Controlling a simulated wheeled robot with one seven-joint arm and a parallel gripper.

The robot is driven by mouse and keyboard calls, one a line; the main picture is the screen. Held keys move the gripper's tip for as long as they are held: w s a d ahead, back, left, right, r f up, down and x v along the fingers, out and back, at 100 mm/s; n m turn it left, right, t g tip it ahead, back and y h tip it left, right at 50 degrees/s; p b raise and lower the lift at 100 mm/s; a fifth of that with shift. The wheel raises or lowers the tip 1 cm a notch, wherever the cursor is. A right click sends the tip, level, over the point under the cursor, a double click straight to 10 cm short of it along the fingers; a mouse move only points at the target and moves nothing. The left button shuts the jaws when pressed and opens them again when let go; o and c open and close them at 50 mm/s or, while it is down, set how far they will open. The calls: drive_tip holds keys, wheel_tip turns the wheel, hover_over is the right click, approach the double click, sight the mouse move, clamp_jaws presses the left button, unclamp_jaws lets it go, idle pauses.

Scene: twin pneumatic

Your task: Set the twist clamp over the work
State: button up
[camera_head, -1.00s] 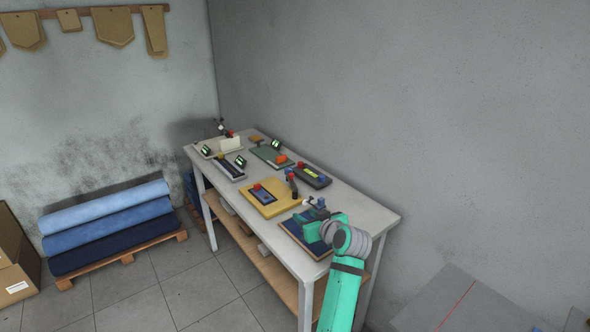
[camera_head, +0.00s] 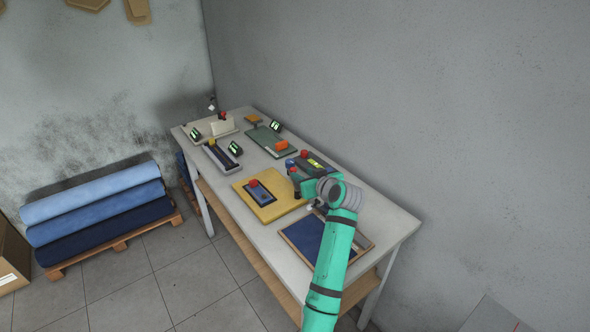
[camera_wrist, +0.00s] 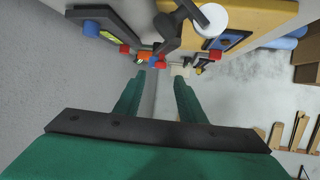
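My gripper (camera_wrist: 160,78) is open, its two teal fingers apart with nothing between them. In the head view it (camera_head: 308,188) is beside the right edge of the yellow board (camera_head: 284,203). A dark clamp-like arm with a round white pad (camera_wrist: 211,19) shows at the top of the wrist view, beyond the fingertips and beside the yellow board; I take it for the twist clamp. My gripper and arm hide most of it in the head view. The yellow board carries a blue box with a red button (camera_head: 253,183). I cannot tell which piece is the work.
A framed dark blue mat (camera_head: 303,238) lies at the table's near end, partly behind my arm. A dark box (camera_head: 319,164) is behind my gripper. A green board (camera_head: 262,139) and small devices with lit displays stand farther back. The white table (camera_head: 385,222) is bare at its right corner.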

sight(294, 169)
drive_tip(key=x, duration=0.5)
drive_tip(key=shift+r, duration=0.1)
drive_tip(key=shift+w+f, duration=0.35)
drive_tip(key=shift+w, duration=0.2)
drive_tip(key=shift+w+a+f, duration=0.15)
drive_tip(key=shift+w+a, duration=0.2)
drive_tip(key=shift+a, duration=0.25)
drive_tip(key=shift+d, duration=0.15)
clamp_jaws()
